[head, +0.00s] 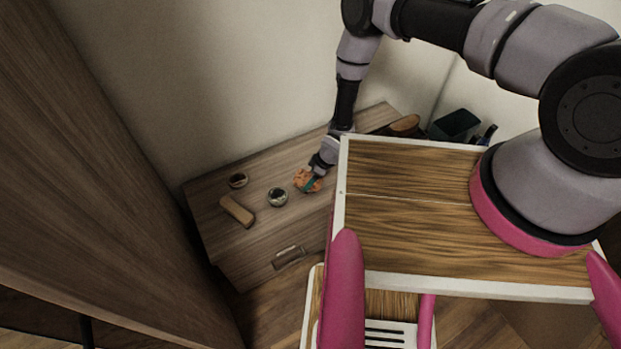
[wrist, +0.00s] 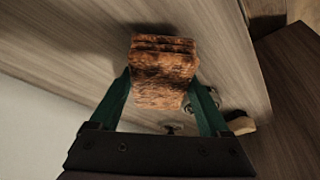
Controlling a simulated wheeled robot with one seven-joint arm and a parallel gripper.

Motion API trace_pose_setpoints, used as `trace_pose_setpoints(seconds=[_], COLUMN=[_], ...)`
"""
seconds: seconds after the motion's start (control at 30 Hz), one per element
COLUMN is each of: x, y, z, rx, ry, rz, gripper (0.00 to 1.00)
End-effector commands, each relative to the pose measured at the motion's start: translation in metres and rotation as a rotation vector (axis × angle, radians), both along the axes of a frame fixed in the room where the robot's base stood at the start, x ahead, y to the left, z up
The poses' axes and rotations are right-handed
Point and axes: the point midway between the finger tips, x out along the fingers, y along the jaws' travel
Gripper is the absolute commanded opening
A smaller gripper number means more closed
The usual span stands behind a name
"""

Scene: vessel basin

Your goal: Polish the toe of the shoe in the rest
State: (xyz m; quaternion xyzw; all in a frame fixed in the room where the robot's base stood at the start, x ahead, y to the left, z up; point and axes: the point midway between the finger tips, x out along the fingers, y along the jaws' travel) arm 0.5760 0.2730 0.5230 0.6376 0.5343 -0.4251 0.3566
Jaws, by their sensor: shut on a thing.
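My gripper (head: 313,183) is shut on an orange-brown, mottled, folded cloth (head: 304,179), held over the wooden cabinet top. In the wrist view the cloth (wrist: 164,70) sits between the green fingers of my gripper (wrist: 162,85). A brown rounded thing (head: 405,124), which looks like the shoe, is at the far right end of the cabinet top. My arm and my body hide part of that area, and I cannot make out the rest clearly. An open round tin (head: 277,197) is just left of the cloth.
A tan wooden block or brush (head: 237,211) lies near the cabinet's left front. The cabinet (head: 288,227) has a drawer handle in front and a wall behind. A dark box (head: 455,124) stands beyond the shoe. A tall wood panel (head: 90,170) borders the left.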

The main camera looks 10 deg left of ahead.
Motion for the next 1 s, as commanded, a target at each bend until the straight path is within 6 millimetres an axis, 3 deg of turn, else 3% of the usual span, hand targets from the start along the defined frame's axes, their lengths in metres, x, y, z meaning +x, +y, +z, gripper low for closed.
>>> trace_pose_setpoints(seconds=[0.4, 1.0], x=[-0.001, 0.0], y=[-0.001, 0.0], z=[0.001, 0.049], rx=[-0.003, -0.001], ry=[0.002, 0.001], rz=[-0.001, -0.001], gripper=[0.36, 0.36])
